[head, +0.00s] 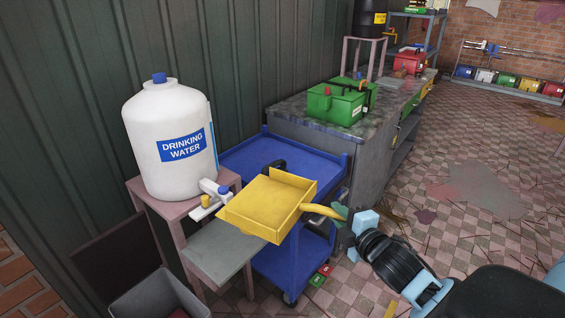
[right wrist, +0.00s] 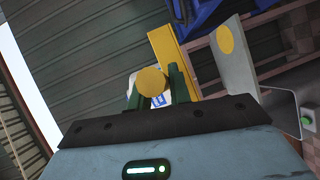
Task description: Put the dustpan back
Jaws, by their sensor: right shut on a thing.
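The yellow dustpan (head: 266,203) is in the middle of the head view, its tray facing up. Its curved yellow handle points right to my right gripper (head: 341,217), which is shut on it. In the right wrist view the round handle end (right wrist: 152,82) sits between the green fingers, with part of the pan (right wrist: 172,50) behind. The pan appears in front of the blue cart (head: 297,252) and close to the water tap; I cannot tell whether it touches anything. My left gripper is not in view.
A white water jug (head: 165,138) with a tap (head: 210,195) stands on a pinkish stand (head: 150,205) with a grey lower shelf (head: 222,252). A grey bin (head: 160,296) is at lower left. A workbench (head: 290,108) holds green and red boxes. The floor to the right is mostly open.

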